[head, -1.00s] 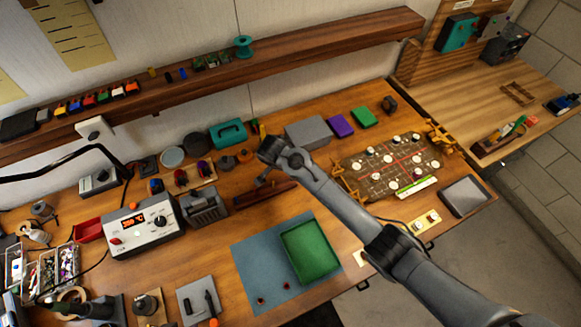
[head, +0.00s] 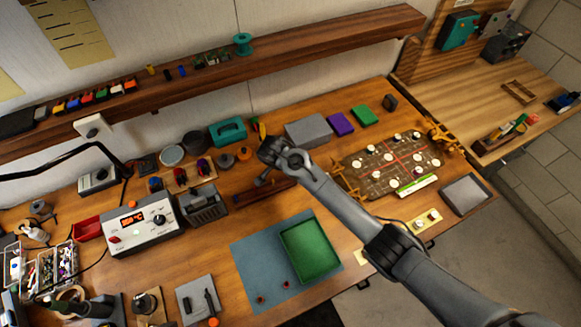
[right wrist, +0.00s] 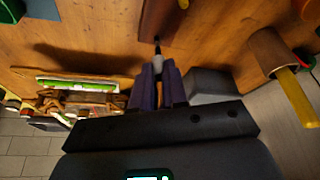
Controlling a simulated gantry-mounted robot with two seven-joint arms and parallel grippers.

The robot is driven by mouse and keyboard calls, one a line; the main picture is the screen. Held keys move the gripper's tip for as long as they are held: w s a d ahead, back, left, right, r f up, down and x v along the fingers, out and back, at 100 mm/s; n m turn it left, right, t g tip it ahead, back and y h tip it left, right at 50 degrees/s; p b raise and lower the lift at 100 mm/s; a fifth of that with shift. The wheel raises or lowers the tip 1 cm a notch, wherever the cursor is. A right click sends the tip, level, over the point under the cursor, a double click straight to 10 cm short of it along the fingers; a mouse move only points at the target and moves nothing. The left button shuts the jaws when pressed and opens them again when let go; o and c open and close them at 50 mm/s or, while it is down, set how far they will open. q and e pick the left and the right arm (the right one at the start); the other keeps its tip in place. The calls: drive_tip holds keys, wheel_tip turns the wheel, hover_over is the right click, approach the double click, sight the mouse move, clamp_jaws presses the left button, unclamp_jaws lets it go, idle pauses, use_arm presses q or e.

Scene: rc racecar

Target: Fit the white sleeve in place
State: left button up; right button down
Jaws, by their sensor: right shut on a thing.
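In the right wrist view, my right gripper (right wrist: 158,78) has its dark purple fingers close together on a small whitish piece (right wrist: 157,63). A thin dark tip shows beyond this piece, pointing to the edge of a dark brown wooden bar (right wrist: 160,18). The piece looks like the white sleeve, but it is too small to be sure. In the head view, my right gripper (head: 263,180) hangs just above the brown bar (head: 262,193), and the piece in it cannot be made out. My left gripper is in neither view.
A circuit board (head: 392,165) in a yellow stand lies to the right. A green tray (head: 322,248) rests on a blue mat (head: 250,272) in front. A soldering station (head: 142,229) stands to the left. A grey box (head: 307,130) and teal case (head: 227,132) stand behind.

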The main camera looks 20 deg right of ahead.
drive_tip(key=shift+f+b, duration=0.9)
drive_tip(key=shift+f, duration=0.8)
drive_tip(key=c, duration=1.3)
unclamp_jaws()
drive_tip(key=o, duration=0.6)
drive_tip(key=shift+r, duration=0.1)
